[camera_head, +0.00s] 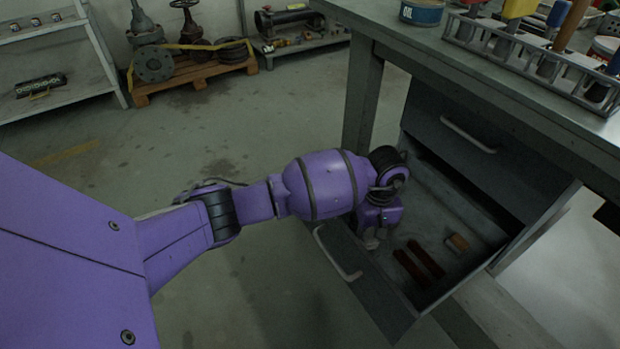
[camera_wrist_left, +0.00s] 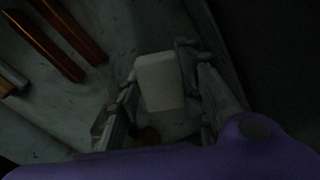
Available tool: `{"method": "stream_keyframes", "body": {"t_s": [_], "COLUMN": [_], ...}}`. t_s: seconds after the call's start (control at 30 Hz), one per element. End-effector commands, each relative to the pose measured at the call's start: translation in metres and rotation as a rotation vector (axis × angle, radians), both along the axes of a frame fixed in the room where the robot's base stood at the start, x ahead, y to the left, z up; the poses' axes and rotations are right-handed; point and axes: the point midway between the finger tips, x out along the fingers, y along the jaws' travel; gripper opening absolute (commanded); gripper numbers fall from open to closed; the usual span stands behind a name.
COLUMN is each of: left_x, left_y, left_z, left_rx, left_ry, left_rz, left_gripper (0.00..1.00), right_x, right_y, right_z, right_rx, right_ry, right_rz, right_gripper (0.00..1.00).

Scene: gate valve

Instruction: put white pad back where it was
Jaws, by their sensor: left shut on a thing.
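The white pad (camera_wrist_left: 160,82) shows in the left wrist view as a pale block between the fingers of my left gripper (camera_wrist_left: 162,105). The gripper is shut on it. In the head view my left gripper (camera_head: 372,238) reaches down into the open lower drawer (camera_head: 462,212), near its front left corner. The pad is too small and hidden there to make out clearly. Whether the pad touches the drawer floor I cannot tell. My right gripper is not in view.
Two reddish-brown bars (camera_head: 418,264) and a small tan block (camera_head: 457,243) lie in the drawer beside my gripper. The drawer's front panel with its handle (camera_head: 338,256) is close. Above stands a workbench (camera_head: 480,65) with a tool rack (camera_head: 540,55) and a can (camera_head: 422,12).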

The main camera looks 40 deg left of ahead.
Motion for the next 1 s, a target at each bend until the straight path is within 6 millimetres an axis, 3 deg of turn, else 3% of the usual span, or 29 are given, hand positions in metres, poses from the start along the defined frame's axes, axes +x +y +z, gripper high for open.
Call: {"method": "stream_keyframes", "body": {"t_s": [0.1, 0.2, 0.43, 0.67, 0.7, 0.8, 0.83, 1.0], "left_x": [-0.002, -0.002, -0.001, -0.001, -0.001, -0.001, -0.001, -0.001], "left_y": [-0.001, 0.000, 0.000, 0.000, 0.000, 0.000, 0.000, 0.000], "left_z": [-0.027, -0.039, -0.038, -0.044, -0.044, -0.044, -0.044, -0.044], "left_rx": [-0.001, -0.001, 0.001, 0.001, 0.001, 0.001, 0.001, 0.001], "left_ry": [0.008, 0.005, 0.002, 0.002, 0.004, 0.004, 0.004, 0.004], "left_rz": [0.001, 0.000, -0.001, -0.001, -0.001, -0.001, -0.001, -0.001], "left_gripper": [0.11, 0.11, 0.11, 0.11, 0.36, 0.49, 0.53, 0.54], "right_x": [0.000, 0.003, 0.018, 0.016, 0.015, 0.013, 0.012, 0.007], "right_y": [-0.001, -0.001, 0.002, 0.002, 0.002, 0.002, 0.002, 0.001], "right_z": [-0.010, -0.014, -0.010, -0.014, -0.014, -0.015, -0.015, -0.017], "right_rx": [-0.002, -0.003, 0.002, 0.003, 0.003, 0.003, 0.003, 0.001], "right_ry": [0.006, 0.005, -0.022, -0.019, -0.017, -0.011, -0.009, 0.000], "right_rz": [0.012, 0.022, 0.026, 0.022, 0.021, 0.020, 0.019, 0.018], "right_gripper": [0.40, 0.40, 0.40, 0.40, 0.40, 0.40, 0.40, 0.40]}}
